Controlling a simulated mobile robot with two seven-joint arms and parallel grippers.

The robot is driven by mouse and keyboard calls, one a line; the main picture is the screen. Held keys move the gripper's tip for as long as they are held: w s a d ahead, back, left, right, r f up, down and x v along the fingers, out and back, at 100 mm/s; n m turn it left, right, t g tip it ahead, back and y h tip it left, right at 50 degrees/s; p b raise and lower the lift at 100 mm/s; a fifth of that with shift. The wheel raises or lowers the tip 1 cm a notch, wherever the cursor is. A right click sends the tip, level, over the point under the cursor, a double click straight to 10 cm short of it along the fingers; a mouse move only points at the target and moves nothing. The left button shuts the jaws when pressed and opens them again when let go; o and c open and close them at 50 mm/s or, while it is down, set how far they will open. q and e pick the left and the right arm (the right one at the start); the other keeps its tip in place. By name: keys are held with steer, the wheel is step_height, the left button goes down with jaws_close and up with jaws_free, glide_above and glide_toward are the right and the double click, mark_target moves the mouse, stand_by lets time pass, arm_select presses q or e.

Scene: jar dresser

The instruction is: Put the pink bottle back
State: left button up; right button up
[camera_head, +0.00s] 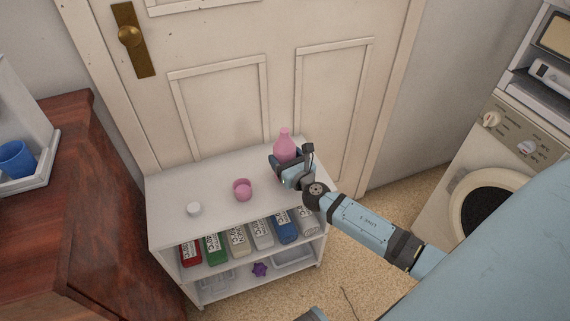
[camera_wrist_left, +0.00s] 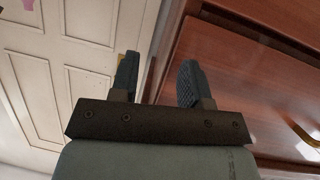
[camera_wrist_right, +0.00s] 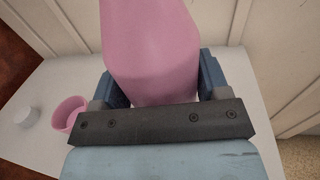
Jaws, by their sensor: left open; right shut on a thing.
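The pink bottle (camera_head: 285,143) is upright at the right end of the white shelf unit's top (camera_head: 213,180), near the door. My right gripper (camera_head: 287,164) is shut around its lower body. In the right wrist view the pink bottle (camera_wrist_right: 152,50) fills the space between the two fingers. Whether its base touches the shelf top is hidden by the gripper. My left gripper (camera_wrist_left: 158,80) is open and empty in the left wrist view, with a brown wooden drawer front and the door beyond it.
A pink cup (camera_head: 242,189) and a small white jar (camera_head: 194,209) stand on the shelf top, left of the bottle. A brown dresser (camera_head: 60,200) stands left, a washing machine (camera_head: 480,190) right.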

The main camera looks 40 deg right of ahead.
steer(key=shift+f, duration=0.25)
arm_select(q)
steer(key=shift+w+d+r, duration=0.1)
steer(key=shift+d+r, duration=0.05)
steer(key=shift+r, duration=0.05)
arm_select(e)
steer(key=shift+r, duration=0.1)
arm_select(q)
steer(key=shift+d, duration=0.1)
arm_select(e)
steer(key=shift+f, duration=0.2)
steer(key=o, duration=1.7)
arm_select(q)
steer(key=shift+r+t, duration=0.15)
steer(key=shift+t, duration=0.15)
